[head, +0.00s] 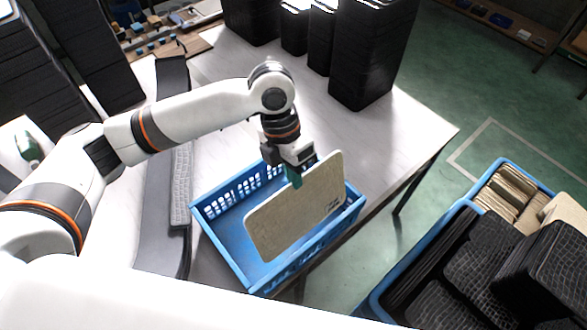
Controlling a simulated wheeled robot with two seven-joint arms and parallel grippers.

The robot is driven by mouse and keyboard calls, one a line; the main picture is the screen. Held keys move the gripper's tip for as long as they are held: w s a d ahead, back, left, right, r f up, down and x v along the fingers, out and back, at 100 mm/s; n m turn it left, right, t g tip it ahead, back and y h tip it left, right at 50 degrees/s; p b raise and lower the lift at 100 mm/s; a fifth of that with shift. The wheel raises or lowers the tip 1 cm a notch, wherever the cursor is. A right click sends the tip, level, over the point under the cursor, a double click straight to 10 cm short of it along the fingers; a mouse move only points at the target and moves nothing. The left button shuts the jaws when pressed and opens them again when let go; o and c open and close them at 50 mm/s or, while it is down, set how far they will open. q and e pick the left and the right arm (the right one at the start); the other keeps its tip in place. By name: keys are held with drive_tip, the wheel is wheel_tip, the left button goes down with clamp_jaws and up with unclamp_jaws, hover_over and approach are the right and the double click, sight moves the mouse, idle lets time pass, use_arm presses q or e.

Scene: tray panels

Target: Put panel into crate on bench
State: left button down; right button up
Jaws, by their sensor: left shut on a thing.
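A beige panel (293,212) with rounded corners hangs tilted on edge over the blue crate (222,262). My left gripper (294,177) is shut on the panel's upper edge. The crate stands on the light bench (420,125) near its front edge. The panel covers part of the crate's inside and right wall; the crate floor that shows is bare. I cannot tell whether the panel's lower edge touches the crate. My right gripper is not in view.
Black stacked containers (372,50) stand at the back of the bench. A keyboard (181,185) lies left of the crate. A larger blue bin (480,200) with black and beige panels stands at the lower right. The bench right of the crate is clear.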

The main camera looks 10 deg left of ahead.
use_arm(q)
drive_tip(key=shift+f+b, duration=5.05)
drive_tip(key=shift+f, duration=2.55)
drive_tip(key=shift+f, duration=0.4)
drive_tip(key=c, duration=1.5)
unclamp_jaws()
drive_tip(key=shift+r, duration=0.1)
drive_tip(key=b+v, duration=0.2)
drive_tip(key=v, duration=1)
